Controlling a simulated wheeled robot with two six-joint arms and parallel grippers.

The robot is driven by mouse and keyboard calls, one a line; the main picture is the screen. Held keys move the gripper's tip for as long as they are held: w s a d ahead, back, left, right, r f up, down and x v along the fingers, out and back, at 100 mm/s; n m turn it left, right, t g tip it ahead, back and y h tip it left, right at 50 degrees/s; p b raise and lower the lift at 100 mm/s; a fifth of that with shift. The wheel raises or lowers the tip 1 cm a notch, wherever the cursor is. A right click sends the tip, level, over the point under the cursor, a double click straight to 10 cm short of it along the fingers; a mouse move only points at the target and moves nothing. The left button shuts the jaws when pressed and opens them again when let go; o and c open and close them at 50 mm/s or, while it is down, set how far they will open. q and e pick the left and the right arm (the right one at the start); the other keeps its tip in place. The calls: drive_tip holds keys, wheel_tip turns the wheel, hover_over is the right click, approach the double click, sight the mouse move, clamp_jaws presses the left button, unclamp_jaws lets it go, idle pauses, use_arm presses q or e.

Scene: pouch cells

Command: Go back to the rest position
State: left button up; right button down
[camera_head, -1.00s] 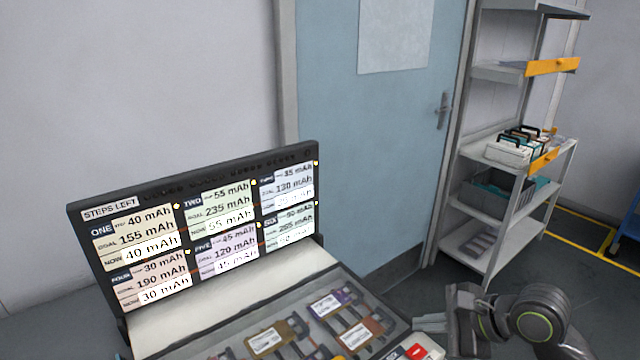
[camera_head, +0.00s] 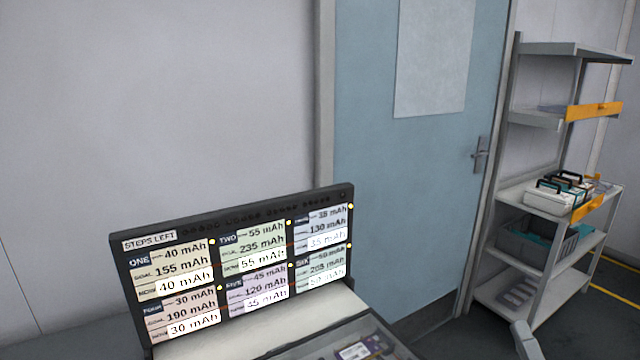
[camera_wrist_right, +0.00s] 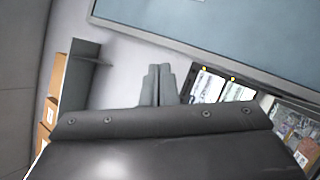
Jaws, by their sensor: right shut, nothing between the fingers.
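My right gripper shows in the right wrist view (camera_wrist_right: 158,86), its two grey fingers together with nothing between them. It is apart from the pouch-cell station. In the head view only a small grey piece of my right arm shows at the bottom edge, right of the middle. The station's display panel (camera_head: 128,262) stands upright with several coloured readouts, and its pale front ledge (camera_head: 250,328) lies below. My left gripper is not in view.
A grey metal shelf (camera_head: 545,190) with boxes stands at the right. A blue door (camera_head: 405,190) is behind the station. Open floor lies between the station and the shelf. Cardboard boxes (camera_wrist_right: 58,90) show at the left in the right wrist view.

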drive_tip(key=s+d+f+m+g+h, duration=0.4)
drive_tip(key=f+m+g, duration=0.2)
drive_tip(key=f+m, duration=0.3)
drive_tip(key=s+d+f+m+g+h, duration=0.3)
drive_tip(key=d+f+m+g+h, duration=0.15)
drive_tip(key=f+m, duration=0.5)
drive_tip(key=s+a+f+m+g+y, duration=0.2)
drive_tip(key=s+a+f+g, duration=0.1)
drive_tip(key=s+f+g, duration=0.3)
drive_tip(key=s+a+f+m+g+y, duration=0.2)
drive_tip(key=s+a+f+g, duration=0.2)
drive_tip(key=s+f, duration=0.35)
wheel_tip(320, 180, down, 22)
drive_tip(key=d, duration=0.2)
drive_tip(key=s+a+f+g+y, duration=0.1)
drive_tip(key=s+f+g, duration=0.1)
drive_tip(key=s+f, duration=1.3)
drive_tip(key=shift+a+f, duration=0.25)
drive_tip(key=shift+f, duration=0.4)
drive_tip(key=shift+s, duration=0.1)
